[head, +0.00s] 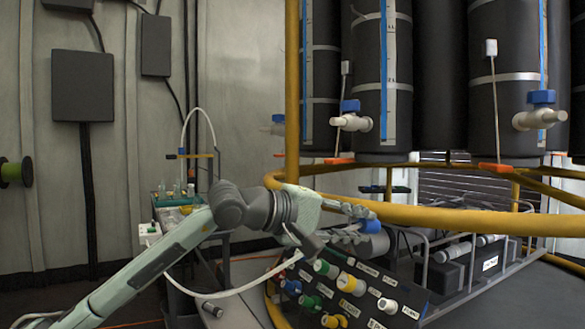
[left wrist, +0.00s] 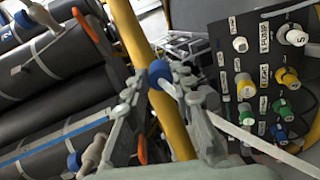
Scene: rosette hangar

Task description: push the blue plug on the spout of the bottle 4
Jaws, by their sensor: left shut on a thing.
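My left gripper (head: 362,222) is shut on a blue plug (head: 371,226), held in front of the yellow rail and below the bottles. In the left wrist view the blue plug (left wrist: 159,72) sits between the fingertips (left wrist: 158,84). Large black bottles (head: 383,75) stand at the upper right, with white spouts under blue valve tops. One spout (head: 352,122) is above the gripper, another (head: 540,119) is farther right, and a third (head: 277,126) is partly behind the yellow post. The plug is apart from all of them. I cannot read which bottle is number 4. My right gripper is out of view.
A curved yellow rail (head: 440,217) and a yellow post (head: 292,90) stand close to the gripper. Below is a black panel (head: 350,290) with coloured connectors. A white hose (head: 225,294) loops near my arm. A bench with small bottles (head: 178,195) is at the left.

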